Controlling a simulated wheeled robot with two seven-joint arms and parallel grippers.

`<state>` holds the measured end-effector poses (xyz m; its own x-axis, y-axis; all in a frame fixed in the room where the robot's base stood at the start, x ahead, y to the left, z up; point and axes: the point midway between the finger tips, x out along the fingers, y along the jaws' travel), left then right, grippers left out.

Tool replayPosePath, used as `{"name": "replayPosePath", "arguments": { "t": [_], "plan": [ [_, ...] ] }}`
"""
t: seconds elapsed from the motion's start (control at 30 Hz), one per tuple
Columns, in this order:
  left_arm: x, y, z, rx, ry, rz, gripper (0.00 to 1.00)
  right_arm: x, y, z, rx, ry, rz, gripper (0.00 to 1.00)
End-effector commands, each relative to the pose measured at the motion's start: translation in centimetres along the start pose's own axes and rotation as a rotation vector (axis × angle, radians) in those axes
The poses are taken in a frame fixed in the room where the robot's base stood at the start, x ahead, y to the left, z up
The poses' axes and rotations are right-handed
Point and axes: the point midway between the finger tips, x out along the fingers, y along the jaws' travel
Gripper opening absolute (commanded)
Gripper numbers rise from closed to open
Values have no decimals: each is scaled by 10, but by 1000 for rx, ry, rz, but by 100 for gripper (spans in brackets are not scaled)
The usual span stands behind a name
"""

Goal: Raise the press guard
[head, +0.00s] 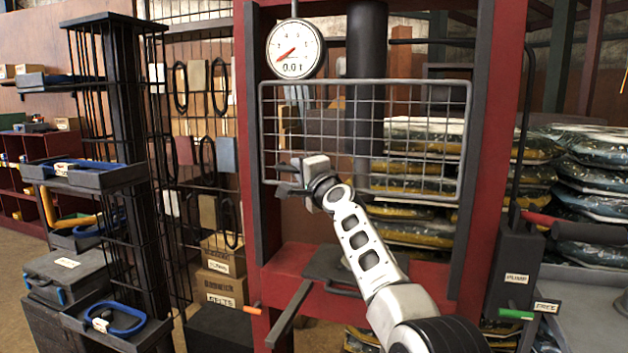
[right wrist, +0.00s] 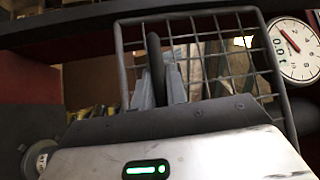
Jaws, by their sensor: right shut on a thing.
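The press guard (head: 340,128) is a grey wire-mesh panel with a rounded frame, hanging upright across the front of the red press in the head view. Its mesh also shows in the right wrist view (right wrist: 222,62). My right gripper (head: 285,178) is at the guard's lower left corner, shut on its bottom edge. In the right wrist view the right gripper's fingers (right wrist: 165,78) stand close together against the mesh side; the exact contact is partly hidden. My left gripper is not in view.
The red press frame (head: 504,130) stands on both sides, with a round dial gauge (head: 296,49) at the guard's top left and a dark cylinder (head: 367,40) behind. A black rack with trays (head: 97,178) stands left. Stacked bags (head: 592,165) lie right.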

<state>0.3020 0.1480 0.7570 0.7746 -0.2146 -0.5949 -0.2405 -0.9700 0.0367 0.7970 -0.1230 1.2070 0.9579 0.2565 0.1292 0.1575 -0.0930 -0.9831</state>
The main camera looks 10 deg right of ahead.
Motion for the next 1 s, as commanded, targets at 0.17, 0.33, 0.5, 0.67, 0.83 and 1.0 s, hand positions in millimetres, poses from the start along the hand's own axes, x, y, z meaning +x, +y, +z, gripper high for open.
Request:
{"name": "replayPosePath", "arguments": {
  "t": [0.17,0.33,0.5,0.67,0.83,1.0],
  "plan": [
    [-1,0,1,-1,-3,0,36,0,-8,-2,-2,6,-13,0],
    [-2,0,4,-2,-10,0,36,0,-8,-3,-1,7,-14,28],
    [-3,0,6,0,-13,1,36,0,-5,-2,0,5,-8,36],
    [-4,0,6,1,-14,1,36,-1,-3,-2,1,4,-5,36],
    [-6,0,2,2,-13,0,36,-6,-4,0,1,0,-7,36],
    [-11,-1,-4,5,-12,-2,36,-23,-4,-1,1,1,-6,36]
  ]
}}
